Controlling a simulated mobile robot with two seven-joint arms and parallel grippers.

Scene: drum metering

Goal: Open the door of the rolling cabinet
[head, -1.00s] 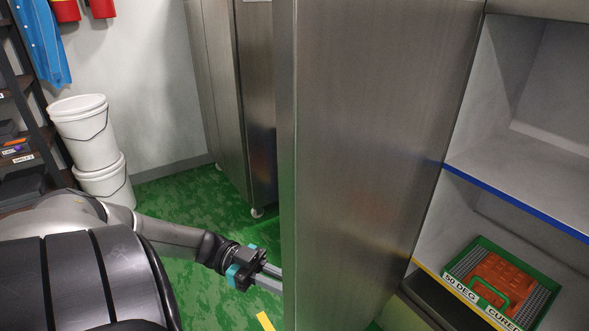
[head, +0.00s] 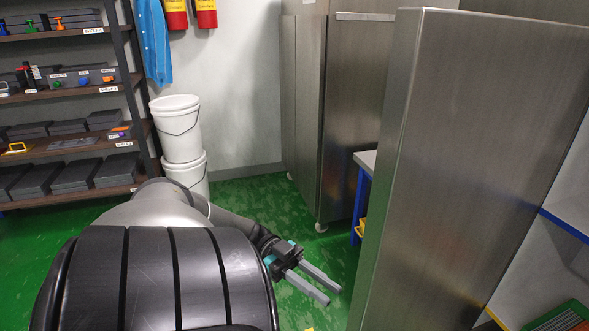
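A tall brushed-metal panel (head: 475,170), which looks like a cabinet door standing open, fills the right foreground. Shelf space shows beyond its right edge. My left gripper (head: 333,294) is low in the middle of the head view, just left of the panel's near edge. Its two grey fingers are apart with nothing between them, and floor shows around them. They look clear of the panel. My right gripper is not in view. A metal cabinet on casters (head: 350,120) stands further back; I cannot tell whether its door is open.
A shelf with a blue edge (head: 565,224) and a green tray (head: 565,316) show at right. White buckets (head: 178,130) are stacked by the wall. A dark rack (head: 70,100) stands at left. Green floor (head: 255,198) is free between the buckets and the cabinet.

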